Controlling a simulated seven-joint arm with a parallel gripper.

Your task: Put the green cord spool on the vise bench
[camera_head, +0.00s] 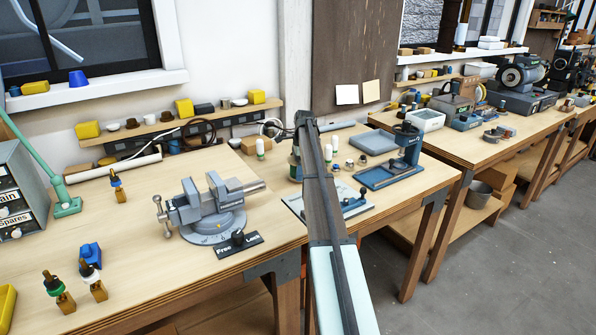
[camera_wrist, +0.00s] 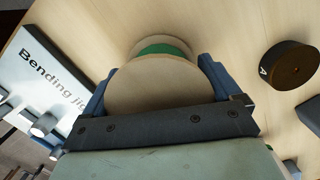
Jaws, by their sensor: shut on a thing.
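The green cord spool (camera_wrist: 152,86) has pale tan round flanges with green cord between them, and it fills the middle of the wrist view. My gripper (camera_wrist: 158,72) is shut on it, with a blue finger on each side. In the head view my arm reaches over the bench right of the vise and hides the gripper and spool. The vise bench (camera_head: 140,235) is the light wooden bench at the left. A grey vise (camera_head: 210,208) stands near its right end, with a Free/Lock plate (camera_head: 238,243) in front.
The Bending Jig board (camera_wrist: 40,75) and a dark round piece marked A (camera_wrist: 290,64) lie near the spool. On the vise bench are a blue piece (camera_head: 91,253), bottle-like pieces (camera_head: 93,280) and a green lamp stand (camera_head: 67,206). Bare wood lies left of the vise.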

